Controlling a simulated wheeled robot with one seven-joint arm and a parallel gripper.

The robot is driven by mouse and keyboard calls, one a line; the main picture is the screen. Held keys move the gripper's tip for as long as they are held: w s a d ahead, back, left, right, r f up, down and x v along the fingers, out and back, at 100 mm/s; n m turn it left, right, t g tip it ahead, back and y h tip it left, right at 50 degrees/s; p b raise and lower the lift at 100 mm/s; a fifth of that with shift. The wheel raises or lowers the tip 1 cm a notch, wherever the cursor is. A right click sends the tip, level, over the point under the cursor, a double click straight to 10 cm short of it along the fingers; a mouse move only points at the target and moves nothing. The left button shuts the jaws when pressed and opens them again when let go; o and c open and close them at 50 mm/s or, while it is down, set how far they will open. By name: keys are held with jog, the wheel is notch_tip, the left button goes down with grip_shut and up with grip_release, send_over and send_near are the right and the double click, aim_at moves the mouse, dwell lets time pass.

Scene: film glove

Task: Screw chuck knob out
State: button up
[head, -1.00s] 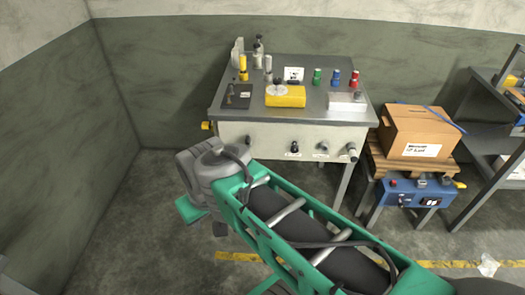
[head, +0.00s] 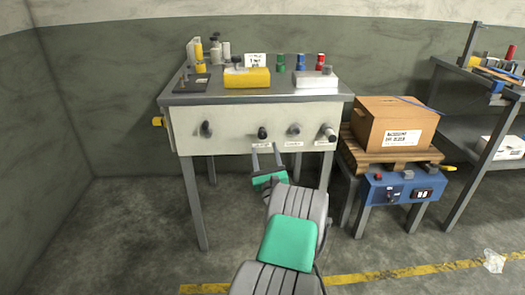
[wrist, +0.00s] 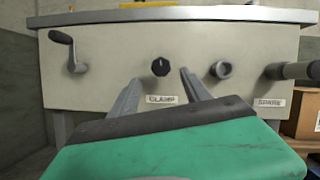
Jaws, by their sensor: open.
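The bench's front panel (head: 232,143) bears several controls. A black knob (wrist: 160,67) has a label reading CLAMP under it. A grey round knob (wrist: 220,69) is to its right; its label is not readable, so I cannot confirm it as the chuck knob. The grey knob also shows in the head view (head: 294,129). My gripper (wrist: 159,77) is open and empty, its fingers pointing at the panel. In the wrist view the fingertips lie either side of the black knob, slightly below it, with the grey knob right of the right finger. No contact with either knob is visible.
Bottles and a yellow block (head: 247,78) stand on the bench top. A cardboard box (head: 393,123) sits to the right. The floor at left is clear.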

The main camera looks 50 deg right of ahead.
aim_at(263, 136)
jog(key=p+x, duration=0.1)
jog(key=x, duration=0.6)
jog(key=shift+w+d+r+p, duration=0.1)
jog(key=shift+d+r+p, duration=0.2)
jog(key=shift+p, duration=0.1)
grip_shut()
